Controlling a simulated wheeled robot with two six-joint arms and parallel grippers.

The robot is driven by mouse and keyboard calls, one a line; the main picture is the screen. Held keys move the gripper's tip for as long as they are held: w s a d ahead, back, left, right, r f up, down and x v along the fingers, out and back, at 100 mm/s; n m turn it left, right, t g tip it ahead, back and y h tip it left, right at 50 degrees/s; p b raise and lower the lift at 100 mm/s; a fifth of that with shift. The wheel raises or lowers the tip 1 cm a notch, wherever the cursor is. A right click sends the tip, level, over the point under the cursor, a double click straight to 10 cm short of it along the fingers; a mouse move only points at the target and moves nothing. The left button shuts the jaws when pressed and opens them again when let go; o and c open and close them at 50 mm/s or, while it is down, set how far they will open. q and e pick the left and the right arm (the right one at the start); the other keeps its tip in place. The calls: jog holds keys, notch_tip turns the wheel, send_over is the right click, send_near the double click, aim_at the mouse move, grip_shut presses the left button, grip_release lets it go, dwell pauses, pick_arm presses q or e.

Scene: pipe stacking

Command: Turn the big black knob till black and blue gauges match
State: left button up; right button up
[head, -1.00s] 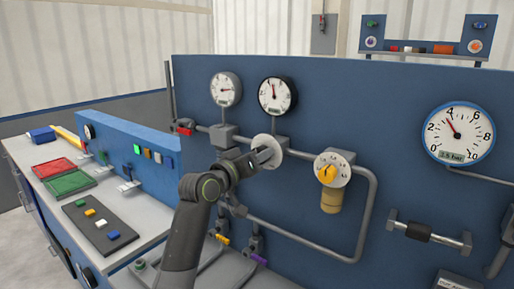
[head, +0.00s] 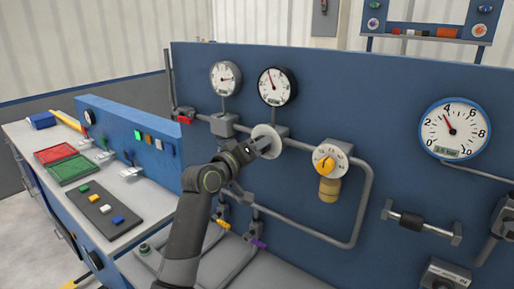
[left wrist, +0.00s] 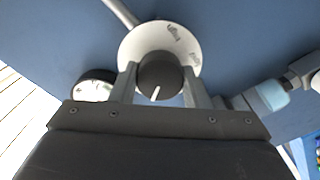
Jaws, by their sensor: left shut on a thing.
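My left gripper (head: 262,145) is at the white dial plate (head: 267,132) on the blue panel. In the left wrist view, its two fingers are on either side of the black knob (left wrist: 160,74), shut on it. The knob's white pointer line points down toward my gripper; the white plate (left wrist: 135,44) is behind it. In the head view the knob is mostly hidden by the gripper. The black-rimmed gauge (head: 277,87) is above it, needle up and slightly left. The blue-rimmed gauge (head: 454,129) is at the right, needle up-left near 4. My right gripper is out of view.
A grey-rimmed gauge (head: 225,78) is left of the black one. A yellow knob (head: 325,163) on a white dial is right of my gripper. Grey pipes run across the panel. A workbench with red (head: 54,153) and green (head: 70,169) trays stands at the left.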

pick_arm(q)
jog(key=o, duration=1)
jog(key=shift+b+v, duration=2.35)
jog(key=shift+v, duration=6.4)
jog(key=shift+w, duration=0.1)
